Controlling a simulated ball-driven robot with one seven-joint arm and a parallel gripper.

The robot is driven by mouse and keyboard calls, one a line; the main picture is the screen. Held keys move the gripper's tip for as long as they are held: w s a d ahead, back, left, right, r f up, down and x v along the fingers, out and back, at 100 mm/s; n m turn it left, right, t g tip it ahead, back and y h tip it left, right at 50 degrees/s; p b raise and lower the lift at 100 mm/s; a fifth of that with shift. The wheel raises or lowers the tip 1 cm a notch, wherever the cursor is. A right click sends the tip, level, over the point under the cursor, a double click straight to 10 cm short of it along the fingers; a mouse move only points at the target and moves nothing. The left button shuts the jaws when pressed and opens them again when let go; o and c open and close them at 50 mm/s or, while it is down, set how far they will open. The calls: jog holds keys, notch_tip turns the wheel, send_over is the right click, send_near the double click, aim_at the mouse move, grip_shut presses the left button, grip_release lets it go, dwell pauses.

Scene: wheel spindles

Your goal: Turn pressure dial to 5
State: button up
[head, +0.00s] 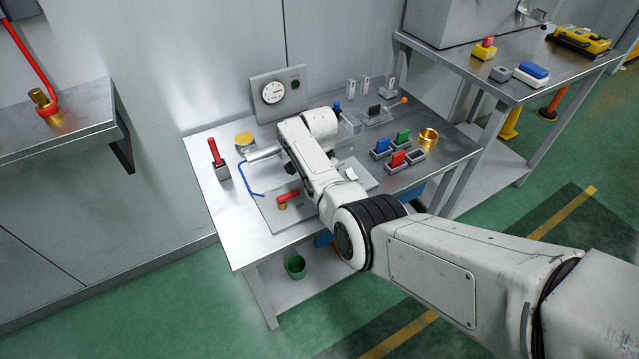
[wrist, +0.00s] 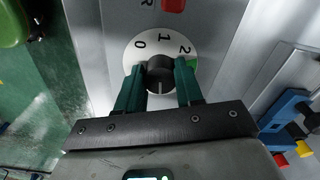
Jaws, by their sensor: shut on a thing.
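The pressure dial (wrist: 152,44) shows in the wrist view as a white disc on a grey plate. The numbers 0, 1 and 2 are readable, with a green sector beside the 2; the rest of the scale is hidden by my gripper. Its black knob (wrist: 158,68) has a pale line on the side facing my gripper. My gripper (wrist: 160,76) is shut on the knob, one green finger on each side. In the head view my arm hides the fingers and the dial.
The metal bench (head: 224,240) carries a red lever (head: 214,153), a red-handled valve (head: 288,198), a yellow button (head: 244,139), several coloured blocks and a brass cup (head: 428,139). A green bucket (head: 295,267) stands below. A side table (head: 480,85) is at right.

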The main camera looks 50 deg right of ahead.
jog(key=shift+w+r+m, duration=0.1)
jog(key=shift+m, duration=0.5)
jog(key=o, duration=1)
notch_tip(320, 180, up, 11)
jog(key=shift+f+p, duration=0.15)
jog(key=shift+p, duration=0.15)
